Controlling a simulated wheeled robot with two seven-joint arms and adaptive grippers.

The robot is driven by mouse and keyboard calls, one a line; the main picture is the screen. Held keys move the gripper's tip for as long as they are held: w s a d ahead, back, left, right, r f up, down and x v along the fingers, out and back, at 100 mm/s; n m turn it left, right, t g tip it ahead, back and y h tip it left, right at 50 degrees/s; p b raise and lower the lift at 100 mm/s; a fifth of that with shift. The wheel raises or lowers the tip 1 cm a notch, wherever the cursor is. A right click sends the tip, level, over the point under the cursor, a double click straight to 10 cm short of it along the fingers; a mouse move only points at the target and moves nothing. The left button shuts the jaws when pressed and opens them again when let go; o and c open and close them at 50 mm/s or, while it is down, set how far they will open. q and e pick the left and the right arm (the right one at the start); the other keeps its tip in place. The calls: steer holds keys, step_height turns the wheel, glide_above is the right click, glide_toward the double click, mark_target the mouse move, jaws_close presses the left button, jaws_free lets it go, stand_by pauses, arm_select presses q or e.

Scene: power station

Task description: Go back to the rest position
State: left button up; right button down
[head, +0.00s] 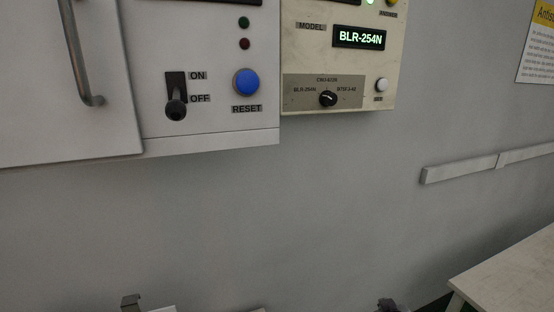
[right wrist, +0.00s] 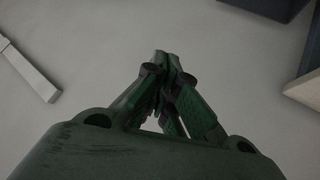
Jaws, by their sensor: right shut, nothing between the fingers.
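My right gripper (right wrist: 162,60) shows in the right wrist view with its fingertips together and nothing between them. It is clear of any surface there, with a plain pale background behind it. In the head view, only a small dark part of it (head: 390,305) shows at the bottom edge. At the bottom left of the head view, a small part of what seems to be my left gripper (head: 132,301) shows; its fingers are mostly cut off, so its opening cannot be seen.
A white panel (head: 210,137) with an ON/OFF lever (head: 176,108) and blue RESET button (head: 246,82) hangs on the wall. Beside it is a beige box (head: 390,85) reading BLR-254N. A table (head: 510,275) stands at lower right. The wall below the panels is clear.

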steer(key=s+a+f+g+y, duration=0.25)
steer(key=s+a+f, duration=0.2)
steer(key=s, duration=0.45)
steer(key=s+a+f+g+y, duration=0.2)
steer(key=s+a+f+g, duration=0.15)
steer(key=s+f, duration=0.35)
steer(key=s+f+g, duration=0.1)
steer(key=s+f, duration=0.1)
steer(key=f, duration=1.4)
steer(key=s+f, duration=0.2)
steer(key=f, duration=1.4)
steer(key=s+d+f, duration=0.2)
steer(key=s+f, duration=0.7)
steer(key=s, duration=0.2)
steer(key=s+d+f+n+g, duration=0.1)
steer(key=s+d+f, duration=0.1)
steer(key=s+f, duration=0.8)
steer(key=shift+s+d+f+h+b, duration=0.25)
steer(key=shift+s+h+b, duration=0.15)
steer(key=shift+s, duration=0.15)
